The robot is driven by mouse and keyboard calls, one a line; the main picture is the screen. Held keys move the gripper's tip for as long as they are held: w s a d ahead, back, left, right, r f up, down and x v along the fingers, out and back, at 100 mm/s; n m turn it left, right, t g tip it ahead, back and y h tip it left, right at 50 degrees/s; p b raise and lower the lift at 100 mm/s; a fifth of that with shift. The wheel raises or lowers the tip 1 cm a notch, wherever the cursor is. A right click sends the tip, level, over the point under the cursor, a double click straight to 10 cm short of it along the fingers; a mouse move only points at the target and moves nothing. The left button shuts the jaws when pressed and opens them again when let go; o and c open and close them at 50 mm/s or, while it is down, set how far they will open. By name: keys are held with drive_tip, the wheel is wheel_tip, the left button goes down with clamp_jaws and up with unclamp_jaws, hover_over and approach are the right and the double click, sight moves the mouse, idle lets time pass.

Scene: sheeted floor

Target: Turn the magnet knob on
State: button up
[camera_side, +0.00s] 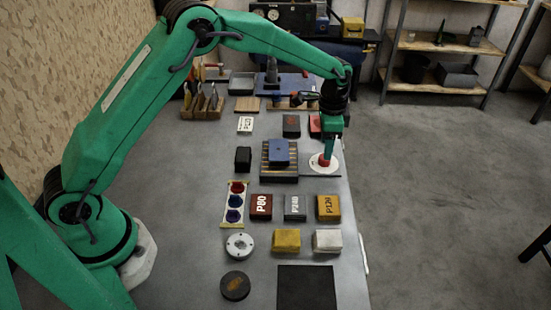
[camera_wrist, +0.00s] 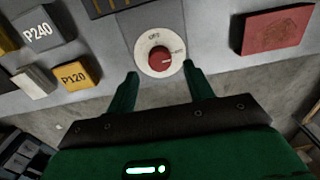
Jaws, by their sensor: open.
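The magnet knob (camera_wrist: 158,57) is a small red knob on a round white dial (camera_wrist: 144,68) with dark lettering at its top and right; the top word looks like OFF. Its pointer direction is too small to tell for sure. In the side view the dial (camera_side: 312,167) sits near the right edge of the bench, with the knob partly hidden by my gripper. My gripper (camera_wrist: 160,70) is open and empty. In the wrist view its two green fingertips lie on either side of the dial's lower part. In the side view it reaches down over the dial.
A slatted block with a blue block (camera_side: 279,152) on it stands left of the dial. Blocks marked P80 (camera_side: 261,207), P240 (camera_side: 295,208) and P120 (camera_side: 328,208) lie nearer the camera. A red block (camera_wrist: 277,30) lies beside the dial. The bench edge is close on the right.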

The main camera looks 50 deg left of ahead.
drive_tip(key=shift+r, duration=1.8)
drive_tip(key=shift+s+a+r, duration=0.2)
drive_tip(key=shift+r, duration=0.35)
drive_tip(key=s+a+r+n+t, duration=0.1)
drive_tip(key=s+a+r+n, duration=0.15)
drive_tip(key=s+r, duration=0.4)
drive_tip(key=s+a+r+n+t, duration=0.2)
drive_tip(key=s+a+r, duration=0.2)
drive_tip(key=s+r, duration=0.3)
drive_tip(key=s+a+n+t, duration=0.1)
drive_tip(key=s+a+n, duration=0.1)
drive_tip(key=s, duration=0.7)
drive_tip(key=s+a+r+n+t, duration=0.1)
drive_tip(key=s+a+n, duration=0.1)
drive_tip(key=s, duration=0.7)
drive_tip(key=shift+s+a+n+t, duration=0.15)
drive_tip(key=shift+s+n+t, duration=0.15)
drive_tip(key=shift+s+n, duration=0.05)
